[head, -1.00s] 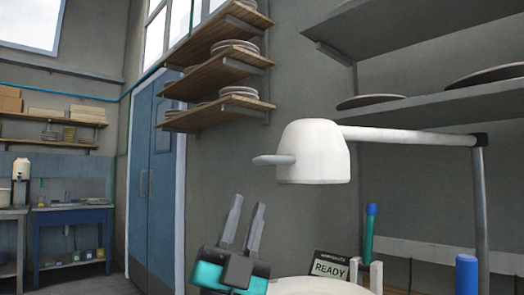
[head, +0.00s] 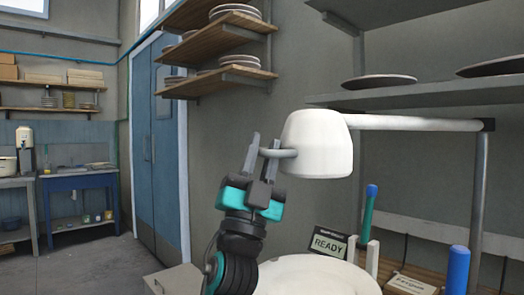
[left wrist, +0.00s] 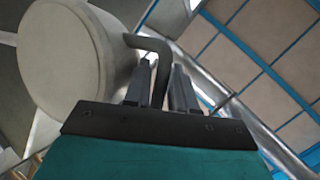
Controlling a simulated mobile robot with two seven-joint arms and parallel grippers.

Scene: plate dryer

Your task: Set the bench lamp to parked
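The bench lamp has a white rounded shade (head: 318,145) at the end of a pale horizontal arm (head: 415,122). A short grey handle (head: 284,153) sticks out from the shade's left side. My left gripper (head: 263,145) is raised at the handle's outer end, fingers pointing up. In the left wrist view the bent handle (left wrist: 150,43) runs down between the two fingers (left wrist: 160,85), with the shade (left wrist: 65,55) to the left. The fingers stand apart on either side of the handle; a firm grip does not show. My right gripper is not in view.
A round white surface (head: 318,270) lies below the lamp, with a READY sign (head: 327,244) behind it. Plate shelves (head: 226,84) hang above left; another shelf (head: 425,97) lies behind the lamp arm.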

